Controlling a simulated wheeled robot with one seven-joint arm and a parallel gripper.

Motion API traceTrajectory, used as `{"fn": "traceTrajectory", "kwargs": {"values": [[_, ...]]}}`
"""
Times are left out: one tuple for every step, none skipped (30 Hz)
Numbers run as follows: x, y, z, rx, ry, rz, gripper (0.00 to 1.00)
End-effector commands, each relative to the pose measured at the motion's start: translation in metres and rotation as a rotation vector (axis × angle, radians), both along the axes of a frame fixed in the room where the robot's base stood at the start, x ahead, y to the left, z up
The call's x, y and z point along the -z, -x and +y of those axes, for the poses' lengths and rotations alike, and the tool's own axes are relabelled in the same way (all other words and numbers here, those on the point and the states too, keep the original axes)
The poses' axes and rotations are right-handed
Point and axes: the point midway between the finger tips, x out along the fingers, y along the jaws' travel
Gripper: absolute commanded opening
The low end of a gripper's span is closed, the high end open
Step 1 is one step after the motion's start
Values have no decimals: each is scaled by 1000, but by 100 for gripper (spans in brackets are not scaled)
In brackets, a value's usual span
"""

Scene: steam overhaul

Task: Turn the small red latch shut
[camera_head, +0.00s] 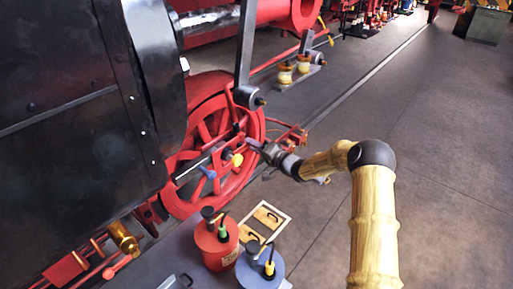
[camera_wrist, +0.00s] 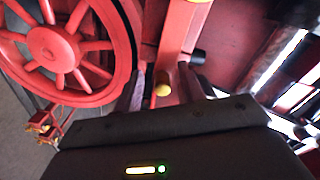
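No part is plainly recognisable as the small red latch. The fingers stand apart, one on each side of the knob, and I see no contact. In the head view, my gripper (camera_head: 258,147) reaches left toward the red spoked wheel (camera_head: 190,192). A yellow knob (camera_head: 237,160) lies just below left of the fingertips. The spoked wheel also fills the upper left of the wrist view (camera_wrist: 55,50).
A blue-ended handle (camera_head: 207,172) sits left of the knob. A red bracket (camera_head: 292,137) juts out behind my gripper. A red can (camera_head: 216,250), a blue can (camera_head: 252,272) and a tray (camera_head: 286,214) are on the floor below. The floor at right is clear.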

Motion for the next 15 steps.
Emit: {"fn": "traceTrajectory", "kwargs": {"values": [[1,0,-1,1,1,1,38],[1,1,-2,1,1,1,38],[1,2,-4,2,1,1,38],[1,3,-5,3,1,1,38],[1,4,-7,3,1,0,38],[1,6,-10,3,1,1,38],[1,8,-13,3,1,1,38],[1,11,-17,4,1,1,38],[1,14,-21,4,0,0,38],[1,18,-25,4,0,0,38],[2,21,-29,4,0,1,38],[2,26,-36,4,0,0,38],[2,30,-40,4,0,0,38],[2,34,-45,4,-1,-1,38],[1,39,-51,3,0,-1,38]]}}
